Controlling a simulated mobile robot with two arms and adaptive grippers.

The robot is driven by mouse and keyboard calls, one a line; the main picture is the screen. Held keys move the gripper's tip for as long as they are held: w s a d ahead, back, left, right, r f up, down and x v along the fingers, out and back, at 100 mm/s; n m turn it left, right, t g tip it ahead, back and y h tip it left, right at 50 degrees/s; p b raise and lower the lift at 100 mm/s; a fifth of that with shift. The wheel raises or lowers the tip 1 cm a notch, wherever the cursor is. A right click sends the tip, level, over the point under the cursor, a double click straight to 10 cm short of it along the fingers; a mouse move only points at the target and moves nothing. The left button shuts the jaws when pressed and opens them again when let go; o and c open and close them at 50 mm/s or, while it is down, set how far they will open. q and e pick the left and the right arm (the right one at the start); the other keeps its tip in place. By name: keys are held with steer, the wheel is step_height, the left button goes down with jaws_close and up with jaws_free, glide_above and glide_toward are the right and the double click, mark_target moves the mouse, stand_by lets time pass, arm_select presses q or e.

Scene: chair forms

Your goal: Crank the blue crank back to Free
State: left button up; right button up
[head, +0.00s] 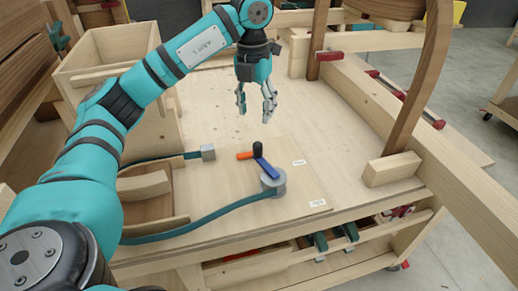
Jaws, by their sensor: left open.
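The blue crank (265,167) is a short blue bar on a grey round drum (274,185), fixed to a thin wooden board (225,200) on the bench. Its bar points up and slightly left in the head view. A black knob (258,149) stands at its far end, next to an orange piece (244,156). Two white labels lie on the board, one right of the crank (299,162) and one near the front right corner (318,203); their text is too small to read. My left gripper (256,112) is open and empty, above and beyond the knob. My right gripper is out of view.
A teal strap (215,215) runs from the drum to the left, and another ends at a grey block (208,152). A wooden bin (110,50) stands back left. A curved chair leg in a wooden block (391,168) stands right. The bench (210,105) behind is clear.

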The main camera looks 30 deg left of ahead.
mark_target(257, 143)
arm_select(q)
steer(key=f, duration=0.4)
steer(key=f+p, duration=0.1)
steer(key=f, duration=0.3)
steer(key=f+p, duration=0.1)
steer(key=f, duration=0.3)
steer(key=shift+w+d+f, duration=0.1)
steer(key=shift+d+f, duration=0.15)
steer(key=shift+f, duration=0.05)
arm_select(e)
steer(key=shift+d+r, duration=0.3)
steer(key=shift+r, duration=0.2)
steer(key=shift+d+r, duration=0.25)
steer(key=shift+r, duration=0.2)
arm_select(q)
jaws_close()
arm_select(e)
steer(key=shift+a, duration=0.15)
